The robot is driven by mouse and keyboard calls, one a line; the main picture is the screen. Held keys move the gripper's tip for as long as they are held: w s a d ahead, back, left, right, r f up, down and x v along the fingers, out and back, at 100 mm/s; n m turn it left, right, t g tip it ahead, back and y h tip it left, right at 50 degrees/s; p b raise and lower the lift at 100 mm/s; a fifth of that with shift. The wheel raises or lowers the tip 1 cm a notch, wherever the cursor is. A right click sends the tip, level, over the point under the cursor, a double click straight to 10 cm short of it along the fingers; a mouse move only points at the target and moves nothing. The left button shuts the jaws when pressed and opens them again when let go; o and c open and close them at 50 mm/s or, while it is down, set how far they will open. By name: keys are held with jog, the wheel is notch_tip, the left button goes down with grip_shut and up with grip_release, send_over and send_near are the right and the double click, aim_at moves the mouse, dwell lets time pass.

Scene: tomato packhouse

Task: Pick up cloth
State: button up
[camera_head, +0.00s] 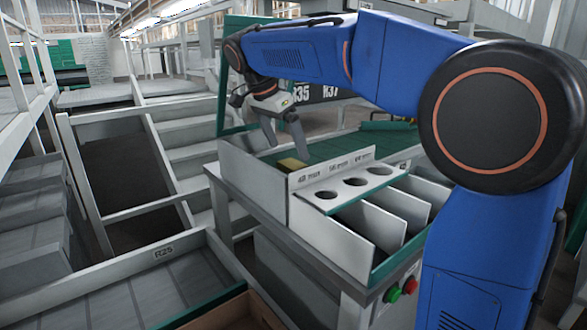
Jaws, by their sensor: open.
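A small yellow block-like piece (292,164), which may be the folded cloth, lies on the green surface just behind the white panel with the hole gauge. Its lower part is hidden by that panel. My gripper (289,152) points down above and around this spot, its two fingers spread apart and nothing seen between them. The fingertips are close to the yellow piece; I cannot tell whether they touch it.
The sorting table has a white side wall (247,168), a gauge plate with round holes (352,188) and white dividers (372,227) in front. Green and red buttons (402,290) sit at its front corner.

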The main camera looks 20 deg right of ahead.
aim_at(293, 164)
jog(key=shift+x, duration=2.7)
jog(key=c, duration=1.1)
